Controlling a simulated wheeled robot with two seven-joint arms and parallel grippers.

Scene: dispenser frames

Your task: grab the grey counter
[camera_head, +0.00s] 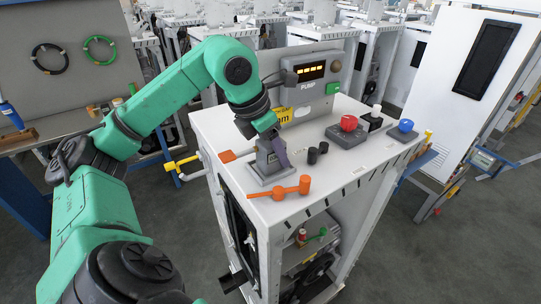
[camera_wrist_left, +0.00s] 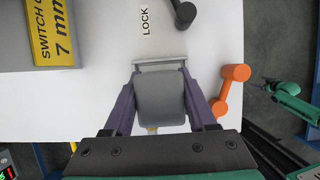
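The grey counter (camera_head: 266,160) stands upright on a flat grey base on the white cabinet top, near its front left corner. In the left wrist view the counter (camera_wrist_left: 160,100) is a rounded grey block between two purple fingers. My left gripper (camera_head: 273,146) reaches down over it from above, one finger on each side. In the left wrist view the fingertips (camera_wrist_left: 161,78) lie close along its sides; whether they press on it I cannot tell. The gripper hides the counter's upper part in the head view.
An orange lever (camera_head: 290,188) lies just in front of the counter. A black part (camera_head: 317,152), a red knob (camera_head: 348,123) and a blue knob (camera_head: 406,125) stand to the right. The pump panel (camera_head: 316,76) rises behind. The cabinet top's right front is clear.

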